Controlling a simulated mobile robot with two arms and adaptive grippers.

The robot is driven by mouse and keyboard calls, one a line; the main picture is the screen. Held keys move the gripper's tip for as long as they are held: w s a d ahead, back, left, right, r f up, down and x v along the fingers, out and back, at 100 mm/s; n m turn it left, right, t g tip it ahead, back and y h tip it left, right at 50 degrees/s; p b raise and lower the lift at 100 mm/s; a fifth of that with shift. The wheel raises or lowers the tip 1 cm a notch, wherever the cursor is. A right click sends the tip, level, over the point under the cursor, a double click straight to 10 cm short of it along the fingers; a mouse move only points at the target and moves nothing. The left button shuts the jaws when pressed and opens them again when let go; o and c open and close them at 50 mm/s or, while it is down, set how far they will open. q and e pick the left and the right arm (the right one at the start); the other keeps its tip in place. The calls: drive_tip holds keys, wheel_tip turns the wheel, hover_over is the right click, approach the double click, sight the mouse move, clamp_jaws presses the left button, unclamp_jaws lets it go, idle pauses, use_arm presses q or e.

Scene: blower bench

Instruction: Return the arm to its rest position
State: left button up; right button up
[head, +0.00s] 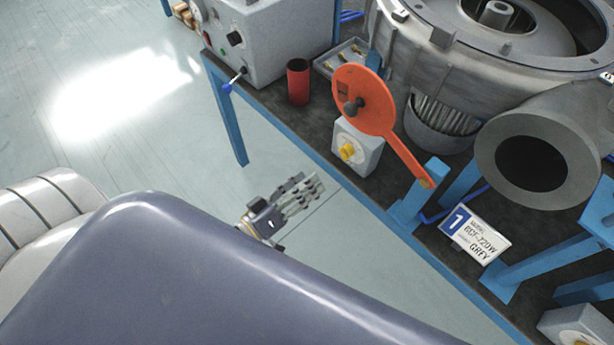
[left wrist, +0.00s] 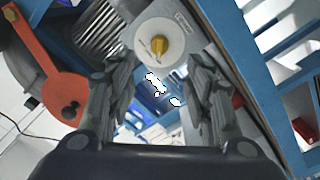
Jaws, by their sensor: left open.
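My left gripper (head: 300,192) is low in the middle of the head view, off the bench's front edge and over the floor. In the left wrist view its two fingers (left wrist: 157,105) stand wide apart with nothing held between them. A grey box with a yellow knob (head: 349,150) stands on the bench beyond the gripper. The knob (left wrist: 159,44) also shows in the left wrist view, ahead of the fingers and apart from them. My right gripper is in neither view.
The bench (head: 268,103) has a blue frame. On it are an orange paddle-shaped lever (head: 362,98), a red cylinder (head: 298,82), a grey blower housing with an outlet (head: 530,160), a control box (head: 262,40) and a number 1 sign (head: 476,233). The floor (head: 110,110) at left is clear.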

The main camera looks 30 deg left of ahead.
use_arm(q)
drive_tip(key=shift+f, duration=0.1)
drive_tip(key=s+a+f+m+g+y, duration=0.2)
drive_tip(key=s+a+f+g, duration=0.15)
drive_tip(key=f, duration=1.05)
drive_tip(key=s+a+f+m+g+y, duration=0.15)
drive_tip(key=s+f+g, duration=0.3)
drive_tip(key=f, duration=0.85)
drive_tip(key=s+f+m+g+y, duration=0.1)
drive_tip(key=s+f+g, duration=0.3)
drive_tip(key=s+f, duration=0.4)
drive_tip(key=s+f+m+g+y, duration=0.1)
drive_tip(key=s+f+m+g, duration=0.2)
drive_tip(key=s+f, duration=0.5)
drive_tip(key=s+g, duration=0.1)
drive_tip(key=s, duration=0.7)
drive_tip(key=shift+d+y, duration=0.2)
drive_tip(key=shift+y, duration=0.15)
